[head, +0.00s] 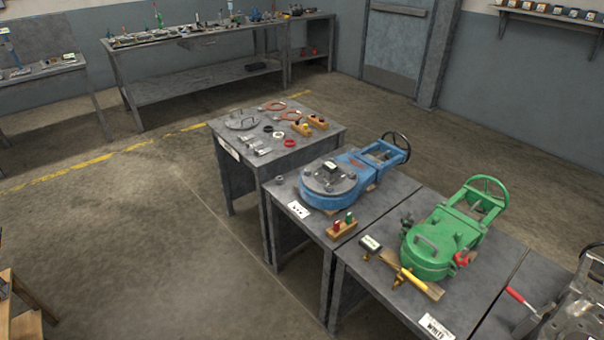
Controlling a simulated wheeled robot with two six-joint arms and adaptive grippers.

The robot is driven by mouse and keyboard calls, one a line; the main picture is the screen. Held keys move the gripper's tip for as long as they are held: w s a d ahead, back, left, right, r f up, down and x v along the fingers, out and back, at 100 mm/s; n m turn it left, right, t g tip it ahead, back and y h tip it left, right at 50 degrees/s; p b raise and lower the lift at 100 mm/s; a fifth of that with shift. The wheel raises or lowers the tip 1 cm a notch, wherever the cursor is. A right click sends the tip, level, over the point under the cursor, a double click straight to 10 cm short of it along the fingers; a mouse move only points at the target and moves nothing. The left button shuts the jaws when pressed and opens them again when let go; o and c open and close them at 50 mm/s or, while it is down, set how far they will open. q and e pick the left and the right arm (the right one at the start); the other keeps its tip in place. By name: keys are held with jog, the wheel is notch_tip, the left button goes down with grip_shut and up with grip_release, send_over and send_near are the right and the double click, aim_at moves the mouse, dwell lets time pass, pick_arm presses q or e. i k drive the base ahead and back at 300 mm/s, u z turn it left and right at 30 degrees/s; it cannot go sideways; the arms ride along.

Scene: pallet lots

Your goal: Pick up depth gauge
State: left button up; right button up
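I cannot tell for certain which thing is the depth gauge. A small dark device with a pale face (332,167) sits on top of the blue valve (345,185). A similar small dark box with a pale display (370,243) stands on the table left of the green valve (440,240). Brass and yellow pieces (405,277) lie in front of the green valve. Neither of my grippers shows in the head view.
A grey table (232,136) holds rings, small metal parts and wooden blocks. A wooden block with red and green knobs (342,226) is by the blue valve. Grey machinery (580,305) fills the lower right corner. Benches (190,85) stand behind; the floor (150,240) at left is clear.

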aim_at(330, 168)
jog(key=u, duration=1.05)
jog(key=i, duration=1.05)
jog(key=z, duration=2.7)
